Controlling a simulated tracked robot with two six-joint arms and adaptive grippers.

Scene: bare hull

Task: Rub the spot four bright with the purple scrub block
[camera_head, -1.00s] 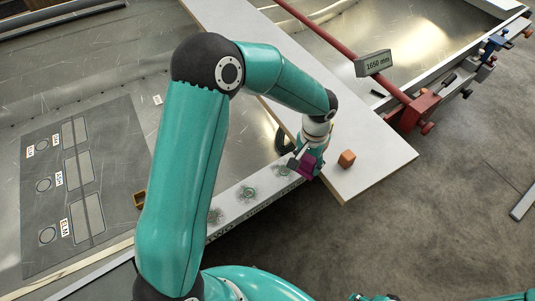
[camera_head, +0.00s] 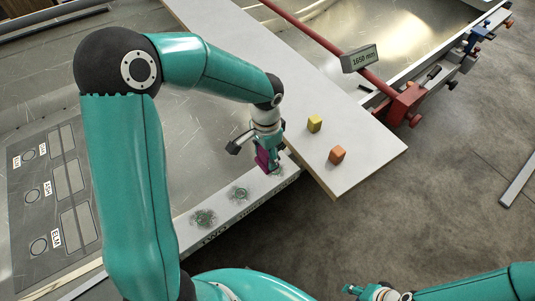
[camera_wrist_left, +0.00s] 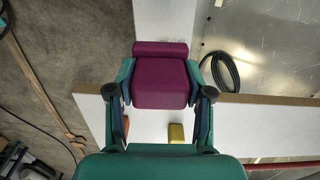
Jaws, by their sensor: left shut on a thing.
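My left gripper (camera_head: 264,158) is shut on the purple scrub block (camera_head: 262,154), which also fills the middle of the left wrist view (camera_wrist_left: 162,80). The block is at the right end of a pale strip (camera_head: 222,212). Dark smudged spots show on the strip: a left one (camera_head: 203,218), a middle one (camera_head: 238,193) and a right one (camera_head: 277,171), partly hidden by the block and gripper. I cannot tell whether the block touches the strip, or read which spot is four. My right gripper (camera_head: 358,291) is low in the head view, away from the strip; its jaws are unclear.
A white board (camera_head: 365,150) lies right of the block, with a yellow cube (camera_head: 314,123) and an orange cube (camera_head: 337,155) on it. A red bar (camera_head: 330,43) with a 1650 mm sign (camera_head: 360,58) runs behind. A dark cable (camera_wrist_left: 226,76) curls beside the block.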

